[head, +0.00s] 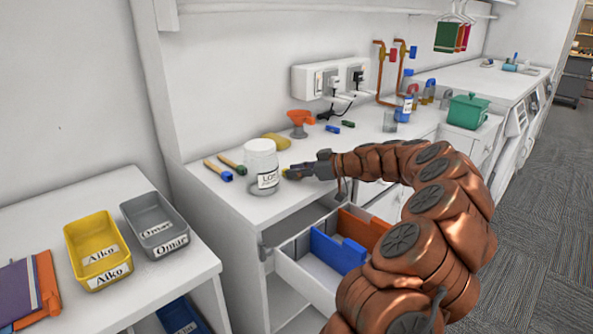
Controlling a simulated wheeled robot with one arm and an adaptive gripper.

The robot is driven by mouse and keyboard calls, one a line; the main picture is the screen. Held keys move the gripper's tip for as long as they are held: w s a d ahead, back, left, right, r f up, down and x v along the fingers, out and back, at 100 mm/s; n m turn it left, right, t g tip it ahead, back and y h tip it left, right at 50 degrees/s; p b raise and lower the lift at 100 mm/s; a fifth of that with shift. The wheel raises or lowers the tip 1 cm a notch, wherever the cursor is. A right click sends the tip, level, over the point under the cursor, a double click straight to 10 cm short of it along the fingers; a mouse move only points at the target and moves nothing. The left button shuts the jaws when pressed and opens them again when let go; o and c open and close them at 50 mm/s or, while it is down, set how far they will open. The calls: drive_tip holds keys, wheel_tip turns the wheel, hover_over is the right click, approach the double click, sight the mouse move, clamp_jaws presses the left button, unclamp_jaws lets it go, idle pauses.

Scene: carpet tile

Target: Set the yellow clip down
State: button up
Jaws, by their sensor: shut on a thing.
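My gripper (296,172) is just above or at the white counter top (240,205), to the right of a white jar. A small bit of yellow shows at its fingertips, which I take to be the yellow clip (286,172). The gripper is shut on it. Most of the clip is hidden by the fingers, and I cannot tell whether it touches the counter or the jar.
A white labelled jar (262,163) stands close by the gripper. Two wooden-handled tools (232,164) lie left of it; an orange funnel (299,120) stands behind. An open drawer (308,275) juts out below. Yellow (83,243) and grey (143,207) trays stand at left.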

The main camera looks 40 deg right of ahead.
drive_tip(key=shift+f, duration=0.15)
drive_tip(key=o, duration=0.8)
drive_tip(key=shift+r, duration=0.2)
drive_tip(key=b+v, duration=0.1)
drive_tip(key=v, duration=1.1)
drive_tip(key=shift+b, duration=0.3)
